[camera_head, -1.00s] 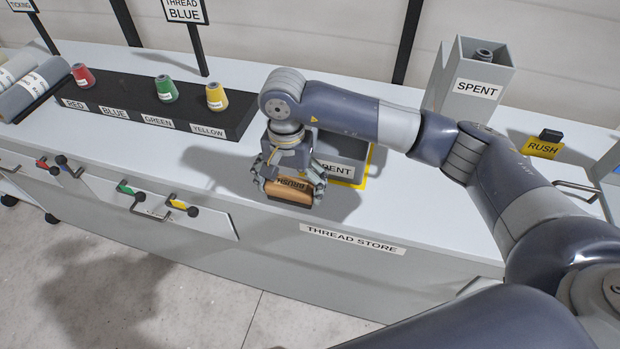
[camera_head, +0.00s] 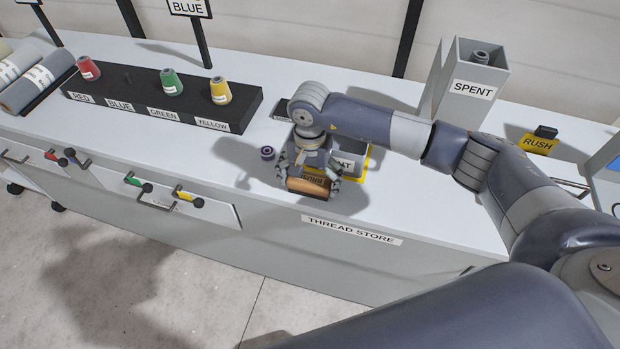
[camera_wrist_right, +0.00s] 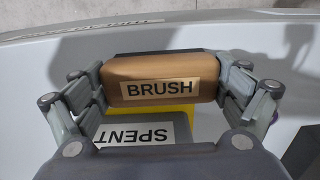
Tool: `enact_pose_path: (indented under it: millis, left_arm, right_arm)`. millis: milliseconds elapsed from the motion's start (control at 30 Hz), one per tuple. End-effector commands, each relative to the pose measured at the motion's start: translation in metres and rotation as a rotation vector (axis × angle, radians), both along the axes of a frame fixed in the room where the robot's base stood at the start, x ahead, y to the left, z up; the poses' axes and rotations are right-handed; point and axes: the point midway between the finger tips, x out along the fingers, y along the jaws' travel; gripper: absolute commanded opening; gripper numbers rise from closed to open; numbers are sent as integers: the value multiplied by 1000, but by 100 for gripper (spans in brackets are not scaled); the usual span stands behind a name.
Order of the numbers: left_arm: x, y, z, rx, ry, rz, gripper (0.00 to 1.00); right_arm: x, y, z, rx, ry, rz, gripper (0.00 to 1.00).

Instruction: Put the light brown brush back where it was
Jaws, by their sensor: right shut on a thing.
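The light brown brush (camera_head: 308,187) with a "BRUSH" label is held between the fingers of my right gripper (camera_head: 308,180), near the front edge of the counter. In the right wrist view the brush (camera_wrist_right: 162,78) spans between the two fingers of the gripper (camera_wrist_right: 160,85). Its dark underside shows along one long edge. I cannot tell whether the brush touches the counter. My left gripper is not in view.
A black rack (camera_head: 140,100) holds red, green and yellow cones. A tall "SPENT" box (camera_head: 470,85) stands back right.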

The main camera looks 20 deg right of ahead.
Motion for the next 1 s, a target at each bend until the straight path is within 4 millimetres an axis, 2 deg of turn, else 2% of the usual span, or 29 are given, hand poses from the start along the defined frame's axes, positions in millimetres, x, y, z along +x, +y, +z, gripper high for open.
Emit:
enact_pose_path:
  millis: [33, 67, 100, 633, 667, 1000]
  left_arm:
    - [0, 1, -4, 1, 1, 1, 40]
    - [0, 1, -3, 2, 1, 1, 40]
    - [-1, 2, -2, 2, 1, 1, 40]
    - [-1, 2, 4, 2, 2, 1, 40]
    - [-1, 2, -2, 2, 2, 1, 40]
    - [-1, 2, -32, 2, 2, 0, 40]
  right_arm:
    - [0, 0, -3, -1, -1, 0, 65]
    - [0, 0, -2, 0, 0, 0, 96]
    - [0, 0, -1, 0, 0, 0, 100]
    - [0, 0, 5, 0, 0, -1, 100]
    - [1, 0, 7, 1, -3, 0, 100]
    - [1, 0, 76, 1, -6, 1, 100]
